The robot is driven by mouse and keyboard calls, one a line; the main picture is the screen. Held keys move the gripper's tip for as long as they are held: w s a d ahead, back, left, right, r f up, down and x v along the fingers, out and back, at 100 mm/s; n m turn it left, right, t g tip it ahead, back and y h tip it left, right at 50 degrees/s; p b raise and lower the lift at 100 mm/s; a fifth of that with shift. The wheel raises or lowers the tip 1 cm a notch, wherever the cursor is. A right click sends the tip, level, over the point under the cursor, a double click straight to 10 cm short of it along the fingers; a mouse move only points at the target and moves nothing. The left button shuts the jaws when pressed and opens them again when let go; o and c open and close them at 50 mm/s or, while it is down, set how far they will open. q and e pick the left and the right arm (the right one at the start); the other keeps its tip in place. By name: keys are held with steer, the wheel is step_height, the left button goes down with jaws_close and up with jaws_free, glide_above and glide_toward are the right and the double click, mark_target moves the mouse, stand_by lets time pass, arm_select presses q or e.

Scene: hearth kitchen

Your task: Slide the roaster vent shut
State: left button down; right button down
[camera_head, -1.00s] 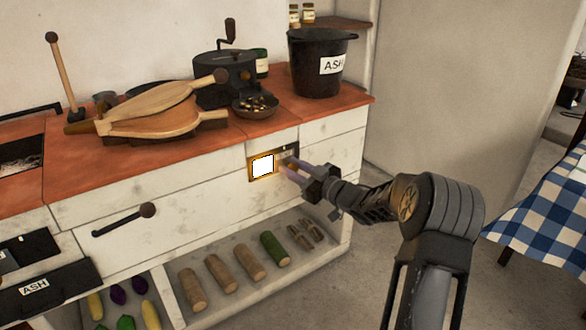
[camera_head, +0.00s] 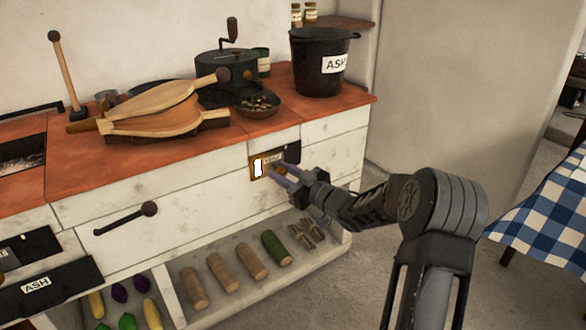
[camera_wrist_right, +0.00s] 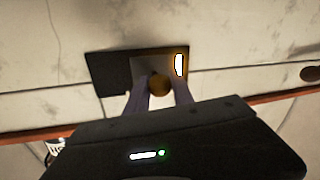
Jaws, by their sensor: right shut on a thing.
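The roaster vent (camera_head: 291,153) is a dark plate with a glowing opening (camera_head: 258,168) in the white front of the counter. The opening is a narrow bright strip at the left of the vent; the vent is part open. In the right wrist view, the grey slide (camera_wrist_right: 143,67) carries a round brass knob (camera_wrist_right: 159,86), with the bright strip (camera_wrist_right: 179,65) beside it. My right gripper (camera_head: 275,173) is shut on the knob, with one finger on each side of it in the wrist view. The fingers hide part of the slide in the head view. My left gripper is not in view.
The roaster drum (camera_head: 222,75) with its crank, a bowl (camera_head: 259,107), bellows (camera_head: 160,115) and an ash bucket (camera_head: 318,70) stand on the red counter. Logs (camera_head: 222,273) lie on the shelf below. A checked tablecloth (camera_head: 548,205) is at the right. Floor between is clear.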

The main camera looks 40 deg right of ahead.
steer(key=shift+a, duration=1.1)
steer(key=c, duration=1.1)
jaws_free()
steer(key=shift+a, duration=0.1)
steer(key=shift+s+d, duration=0.25)
steer(key=shift+s, duration=0.2)
steer(key=s+d+p, duration=0.1)
steer(key=s+p, duration=0.1)
steer(key=s, duration=0.4)
steer(key=shift+s, duration=0.35)
